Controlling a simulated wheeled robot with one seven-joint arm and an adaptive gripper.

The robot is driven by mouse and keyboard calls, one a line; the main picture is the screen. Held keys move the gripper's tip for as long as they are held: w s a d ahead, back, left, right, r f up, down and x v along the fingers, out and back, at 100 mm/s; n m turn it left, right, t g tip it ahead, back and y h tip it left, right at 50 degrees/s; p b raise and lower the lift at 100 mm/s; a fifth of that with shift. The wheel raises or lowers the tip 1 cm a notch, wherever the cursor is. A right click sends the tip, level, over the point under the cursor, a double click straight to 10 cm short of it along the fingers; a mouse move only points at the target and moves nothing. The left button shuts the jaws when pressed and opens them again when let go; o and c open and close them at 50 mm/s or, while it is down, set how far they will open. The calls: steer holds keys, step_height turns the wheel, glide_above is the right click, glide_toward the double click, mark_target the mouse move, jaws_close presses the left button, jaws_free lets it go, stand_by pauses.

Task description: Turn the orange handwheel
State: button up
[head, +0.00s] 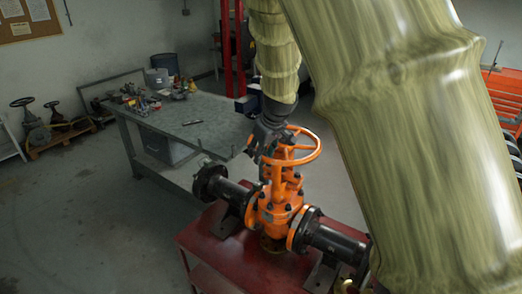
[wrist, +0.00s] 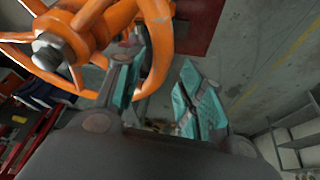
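The orange handwheel (head: 300,148) sits on top of an orange gate valve (head: 275,205). In the head view my gripper (head: 265,140) is at the wheel's left side. In the wrist view the wheel's rim (wrist: 162,45) passes between the two teal-padded fingers of my gripper (wrist: 162,80). The fingers are apart, and a gap shows between the rim and the right finger. The left finger is on the hub side of the rim; whether it touches the rim I cannot tell. The wheel's hub and nut (wrist: 50,48) show at upper left.
The valve, with black flanged pipes (head: 335,240) on both sides, stands on a red table (head: 205,245). A grey workbench (head: 190,125) with tools is behind at left. Other valves (head: 45,125) lie on a pallet at far left. Open floor is at lower left.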

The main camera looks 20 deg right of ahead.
steer(key=shift+w+a+f, duration=0.1)
steer(key=shift+w+f, duration=0.55)
steer(key=shift+w, duration=0.3)
steer(key=shift+c, duration=0.8)
steer(key=c, duration=0.3)
steer(key=shift+s+r, duration=0.2)
steer(key=shift+s, duration=0.15)
jaws_close()
steer(key=shift+w, duration=0.1)
steer(key=shift+f, duration=0.1)
